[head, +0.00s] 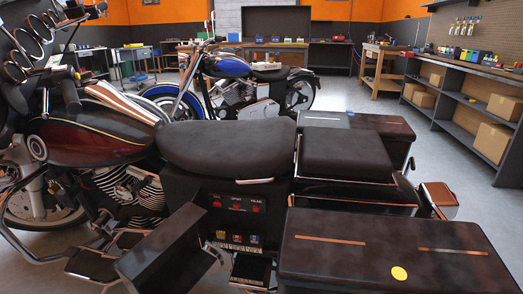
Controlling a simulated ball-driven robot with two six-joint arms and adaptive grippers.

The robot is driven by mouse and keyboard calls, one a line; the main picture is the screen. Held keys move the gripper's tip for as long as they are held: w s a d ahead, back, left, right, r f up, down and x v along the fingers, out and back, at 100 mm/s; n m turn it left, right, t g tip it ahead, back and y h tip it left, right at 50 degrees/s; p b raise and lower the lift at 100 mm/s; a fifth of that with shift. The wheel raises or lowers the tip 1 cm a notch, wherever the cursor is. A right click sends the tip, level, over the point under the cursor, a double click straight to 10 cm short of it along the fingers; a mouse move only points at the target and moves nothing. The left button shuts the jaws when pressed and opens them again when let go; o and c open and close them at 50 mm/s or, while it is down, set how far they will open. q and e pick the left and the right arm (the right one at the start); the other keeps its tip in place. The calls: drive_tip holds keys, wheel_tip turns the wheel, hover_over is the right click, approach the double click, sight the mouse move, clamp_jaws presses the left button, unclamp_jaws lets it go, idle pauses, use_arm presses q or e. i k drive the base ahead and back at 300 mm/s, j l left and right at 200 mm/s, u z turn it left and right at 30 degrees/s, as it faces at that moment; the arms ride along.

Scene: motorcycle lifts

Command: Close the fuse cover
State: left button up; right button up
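A dark red motorcycle stands close in front of me, side-on. Under its black seat (225,145) is a dark side box with an open fuse panel (236,205). The panel shows a row of red parts, with yellow, red and blue fuses lower down. A dark, box-shaped flap (170,250), which looks like the fuse cover, stands out to the left of the panel, swung away from it. A small metal piece is at its right edge. Its hinge is not clear to me. Neither of my grippers is in view.
A black saddlebag (390,250) with a yellow disc (399,273) on its lid fills the lower right. A footboard (93,264) is at lower left. A blue motorcycle (235,80) stands behind. Shelves with cardboard boxes (493,142) line the right, beyond clear floor.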

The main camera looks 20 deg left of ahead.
sight(171, 259)
drive_tip(key=j+z, duration=0.1)
drive_tip(key=j, duration=0.4)
drive_tip(key=k+j, duration=0.15)
drive_tip(key=j, duration=0.35)
drive_tip(key=k+j+z, duration=0.15)
drive_tip(key=j, duration=0.35)
drive_tip(key=i, duration=0.05)
